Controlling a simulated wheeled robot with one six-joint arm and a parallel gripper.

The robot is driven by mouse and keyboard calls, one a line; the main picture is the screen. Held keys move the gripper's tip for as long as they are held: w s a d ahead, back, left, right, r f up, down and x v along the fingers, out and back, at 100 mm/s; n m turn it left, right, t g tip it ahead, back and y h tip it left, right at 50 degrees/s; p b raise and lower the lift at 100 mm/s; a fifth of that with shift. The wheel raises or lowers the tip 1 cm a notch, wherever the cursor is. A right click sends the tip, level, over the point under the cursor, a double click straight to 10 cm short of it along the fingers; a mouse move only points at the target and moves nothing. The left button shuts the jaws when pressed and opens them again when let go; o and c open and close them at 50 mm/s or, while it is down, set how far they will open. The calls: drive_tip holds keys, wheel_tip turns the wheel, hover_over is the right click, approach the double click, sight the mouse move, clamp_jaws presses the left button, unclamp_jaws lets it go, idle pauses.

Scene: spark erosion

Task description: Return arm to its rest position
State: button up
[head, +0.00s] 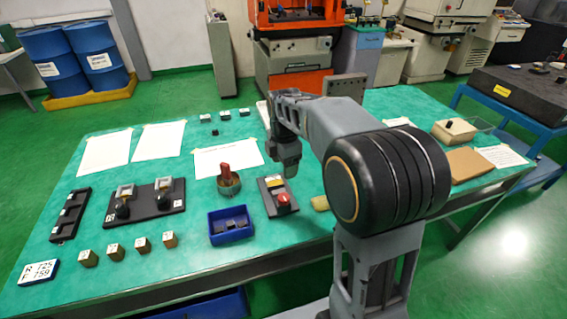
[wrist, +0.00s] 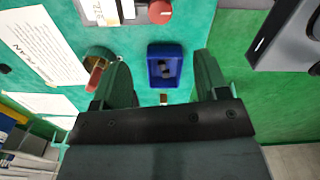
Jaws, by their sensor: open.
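My arm rises from the table's front edge and bends over the green table (head: 330,240). My gripper (head: 287,168) hangs from it, pointing down above the table. In the wrist view my gripper (wrist: 162,75) has its two dark fingers spread wide, with nothing held between them. The blue bin (wrist: 152,72) shows beyond the gap between the fingers, with dark pieces inside. It stands near the table's front edge in the head view (head: 217,240). The gripper's fingertips are small in the head view, and their height above the table is hard to judge.
A round holder with a red part (head: 229,184) and a red-button box (head: 282,200) stand near the gripper. Several brass cubes (head: 142,244), a black fixture plate (head: 148,208) and white sheets (head: 160,142) lie left. A beige box (head: 454,131) stands right. An orange machine (head: 292,62) is behind.

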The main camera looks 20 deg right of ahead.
idle(0.3)
drive_tip(key=s+m+t, duration=0.3)
drive_tip(key=s+m, duration=1.4)
drive_tip(key=m, duration=0.3)
drive_tip(key=shift+a+f+p, duration=0.3)
drive_tip(key=shift+f+p, duration=0.05)
drive_tip(key=shift+f, duration=0.05)
drive_tip(key=shift+s, duration=0.1)
